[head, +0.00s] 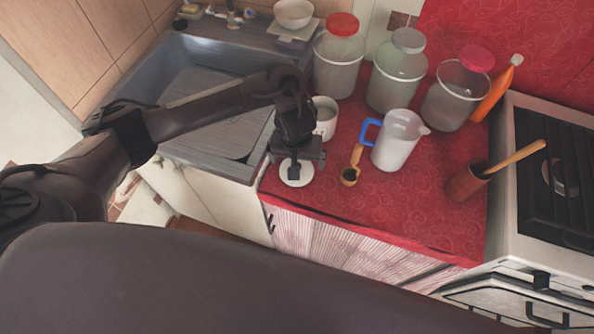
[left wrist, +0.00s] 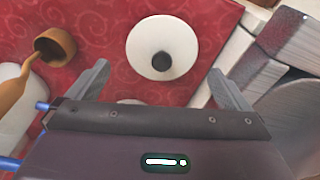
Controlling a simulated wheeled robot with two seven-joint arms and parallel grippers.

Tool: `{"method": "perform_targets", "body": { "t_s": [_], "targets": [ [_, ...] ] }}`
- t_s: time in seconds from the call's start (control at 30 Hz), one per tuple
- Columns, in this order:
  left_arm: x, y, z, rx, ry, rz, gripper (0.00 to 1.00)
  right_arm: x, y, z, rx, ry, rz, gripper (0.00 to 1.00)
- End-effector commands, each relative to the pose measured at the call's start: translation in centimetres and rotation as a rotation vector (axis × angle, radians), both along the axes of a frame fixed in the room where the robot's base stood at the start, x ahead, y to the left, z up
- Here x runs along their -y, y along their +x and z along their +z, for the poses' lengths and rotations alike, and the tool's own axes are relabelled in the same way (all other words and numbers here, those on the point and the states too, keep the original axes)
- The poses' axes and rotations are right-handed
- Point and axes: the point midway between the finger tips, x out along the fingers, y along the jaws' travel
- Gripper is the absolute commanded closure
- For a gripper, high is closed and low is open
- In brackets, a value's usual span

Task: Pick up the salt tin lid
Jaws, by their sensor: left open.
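The salt tin lid, a white disc with a dark round knob, lies on the red oilcloth near the counter's front left corner. It shows in the head view (head: 297,182), partly covered by my gripper, and whole in the left wrist view (left wrist: 180,62). My left gripper (head: 296,165) is above the lid and points down. In the left wrist view its two fingers (left wrist: 157,72) are spread apart, with nothing between them, and the lid lies ahead of them. A white open tin (head: 326,118) stands just behind the gripper. My right gripper is not in view.
A wooden scoop (head: 350,175) and a jug with a blue handle (head: 398,140) stand right of the lid. Lidded jars (head: 338,65) line the back. The sink (head: 205,95) is at left, the stove (head: 550,170) at right. Red cloth front centre is clear.

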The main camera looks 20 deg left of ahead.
Motion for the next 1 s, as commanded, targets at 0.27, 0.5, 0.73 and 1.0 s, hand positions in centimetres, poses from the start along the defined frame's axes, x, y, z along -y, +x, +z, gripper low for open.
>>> {"method": "perform_targets", "body": {
  "t_s": [0.27,0.5,0.73,1.0],
  "targets": [
    [-0.3,0.1,-3.8,-0.001,0.001,0.001,0.00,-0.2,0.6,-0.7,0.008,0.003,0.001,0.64],
    [-0.3,0.2,-4.1,0.000,0.000,0.001,0.00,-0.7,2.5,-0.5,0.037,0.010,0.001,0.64],
    [-0.3,0.2,-4.1,0.000,0.000,0.001,0.25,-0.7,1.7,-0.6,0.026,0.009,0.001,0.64],
    [-0.3,0.2,-4.1,0.000,0.000,0.001,0.37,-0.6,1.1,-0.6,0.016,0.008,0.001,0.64]
  ]
}}
